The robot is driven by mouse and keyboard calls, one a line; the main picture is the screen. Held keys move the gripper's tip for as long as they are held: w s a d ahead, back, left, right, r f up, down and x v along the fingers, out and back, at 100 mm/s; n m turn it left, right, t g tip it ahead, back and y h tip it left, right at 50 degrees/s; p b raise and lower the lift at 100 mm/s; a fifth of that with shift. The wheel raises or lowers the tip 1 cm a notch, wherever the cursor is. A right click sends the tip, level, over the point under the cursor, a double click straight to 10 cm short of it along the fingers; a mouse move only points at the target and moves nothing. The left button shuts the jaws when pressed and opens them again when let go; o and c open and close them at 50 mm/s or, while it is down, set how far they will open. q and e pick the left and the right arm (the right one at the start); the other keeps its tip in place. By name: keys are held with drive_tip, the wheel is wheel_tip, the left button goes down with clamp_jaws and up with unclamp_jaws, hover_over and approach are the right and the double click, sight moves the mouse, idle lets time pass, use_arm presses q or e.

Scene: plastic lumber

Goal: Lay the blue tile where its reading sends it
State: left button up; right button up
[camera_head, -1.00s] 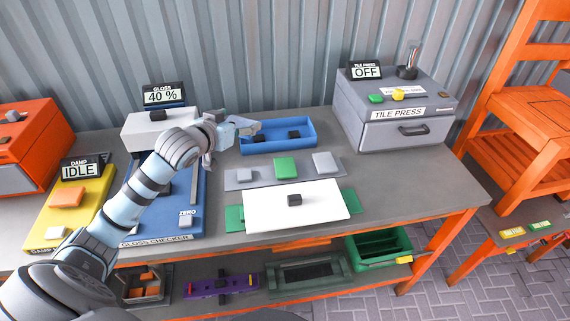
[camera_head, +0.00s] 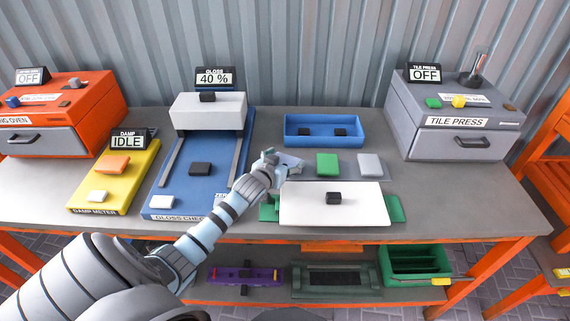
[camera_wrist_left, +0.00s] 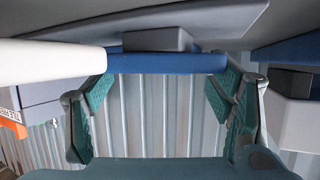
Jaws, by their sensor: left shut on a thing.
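My left gripper (camera_head: 282,160) is over the left end of the grey strip, beside the white board (camera_head: 310,212). In the left wrist view its two fingers (camera_wrist_left: 160,92) stand apart, with a blue slab (camera_wrist_left: 165,63) spanning between their tips; I take this as the blue tile, seen edge-on. In the head view the gripper hides most of it. The gloss checker (camera_head: 178,195) reads 40 % on its display (camera_head: 214,79). My right gripper is not in view.
A green tile (camera_head: 327,163) and a grey tile (camera_head: 370,166) lie on the strip. Behind is a blue tray (camera_head: 325,144) with two dark blocks. The tile press (camera_head: 455,130) stands right, the yellow damp meter (camera_head: 110,183) left. A green bin (camera_head: 415,268) is below.

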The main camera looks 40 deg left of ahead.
use_arm(q)
drive_tip(key=o, duration=1.3)
drive_tip(key=shift+s, duration=0.1)
drive_tip(key=p+v, duration=0.1)
drive_tip(key=v, duration=0.4)
drive_tip(key=p+v, duration=0.2)
drive_tip(key=v, duration=0.4)
drive_tip(key=shift+s+r, duration=0.1)
drive_tip(key=shift+r, duration=0.25)
drive_tip(key=shift+s, duration=0.3)
drive_tip(key=shift+w, duration=0.1)
drive_tip(key=shift+d, duration=0.1)
